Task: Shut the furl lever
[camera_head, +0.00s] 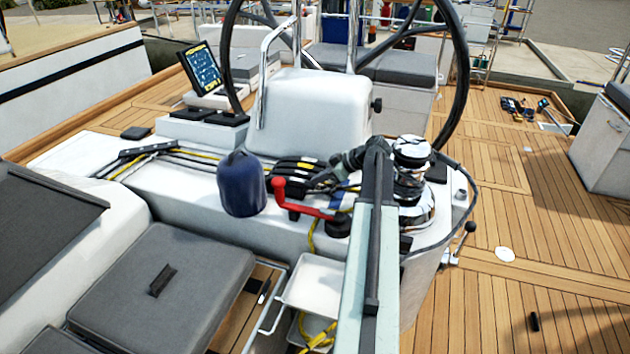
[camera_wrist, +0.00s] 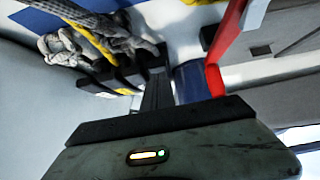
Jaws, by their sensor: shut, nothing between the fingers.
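A bank of black clutch levers (camera_head: 292,166) with yellow marks sits on the white console, with ropes running into it. I cannot read which one is the furl lever. In the wrist view, black levers (camera_wrist: 103,74) stand side by side at the upper left, at least one raised off the console. My gripper (camera_head: 316,184) is at the right end of the bank, close to the levers. In the wrist view its dark fingers (camera_wrist: 158,88) are shut and hold nothing. I cannot tell whether they touch a lever. My arm hides part of the console behind it.
A red winch handle (camera_head: 312,211) lies just in front of the bank; it also shows in the wrist view (camera_wrist: 220,62). A blue covered winch (camera_head: 241,184) stands left, a chrome winch (camera_head: 411,170) right. The steering wheel (camera_head: 462,75) rises behind.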

